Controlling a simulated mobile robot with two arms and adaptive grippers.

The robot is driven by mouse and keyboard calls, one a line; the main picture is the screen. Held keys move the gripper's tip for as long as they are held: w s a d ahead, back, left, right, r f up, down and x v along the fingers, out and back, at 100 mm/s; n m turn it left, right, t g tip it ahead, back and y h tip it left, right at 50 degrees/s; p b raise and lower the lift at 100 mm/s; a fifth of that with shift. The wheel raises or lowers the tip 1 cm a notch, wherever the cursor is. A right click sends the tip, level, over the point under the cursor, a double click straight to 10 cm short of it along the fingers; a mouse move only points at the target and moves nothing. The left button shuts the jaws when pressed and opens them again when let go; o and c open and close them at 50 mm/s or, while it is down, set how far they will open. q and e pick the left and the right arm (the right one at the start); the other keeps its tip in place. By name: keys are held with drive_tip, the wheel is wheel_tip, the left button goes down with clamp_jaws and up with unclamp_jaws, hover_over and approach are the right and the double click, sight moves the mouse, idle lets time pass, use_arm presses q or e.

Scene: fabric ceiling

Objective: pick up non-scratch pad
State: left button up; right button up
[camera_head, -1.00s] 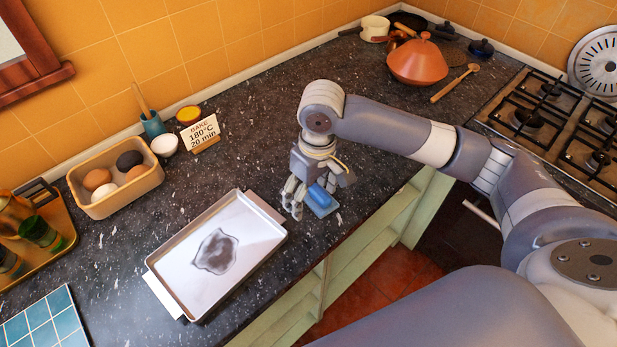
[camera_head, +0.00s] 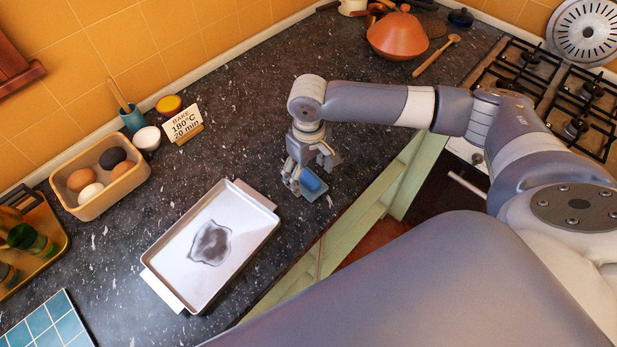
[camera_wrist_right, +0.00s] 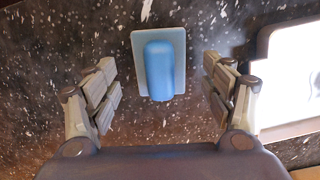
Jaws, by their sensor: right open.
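The non-scratch pad (camera_head: 312,184) is a light blue pad with a rounded blue grip on top. It lies on the dark counter near the front edge, right of the baking tray. In the right wrist view the pad (camera_wrist_right: 160,68) sits between and just beyond the fingertips, with space on both sides. My right gripper (camera_head: 308,178) is open, pointing down at the pad and partly covering it in the head view. The right gripper (camera_wrist_right: 160,88) also shows open and empty in the wrist view. My left gripper is not in view.
A metal baking tray (camera_head: 258,222) with a dark stain lies left of the pad. An egg box (camera_head: 80,207), a recipe card (camera_head: 184,124) and a blue cup (camera_head: 133,119) stand by the wall. A terracotta tagine (camera_head: 397,38) and a gas stove (camera_head: 550,95) are at the back right.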

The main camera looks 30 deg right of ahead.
drive_tip(key=shift+f, duration=1.05)
drive_tip(key=c, duration=1.2)
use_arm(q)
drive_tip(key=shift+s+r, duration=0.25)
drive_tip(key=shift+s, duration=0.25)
use_arm(e)
drive_tip(key=shift+o, duration=0.2)
drive_tip(key=shift+r, duration=0.1)
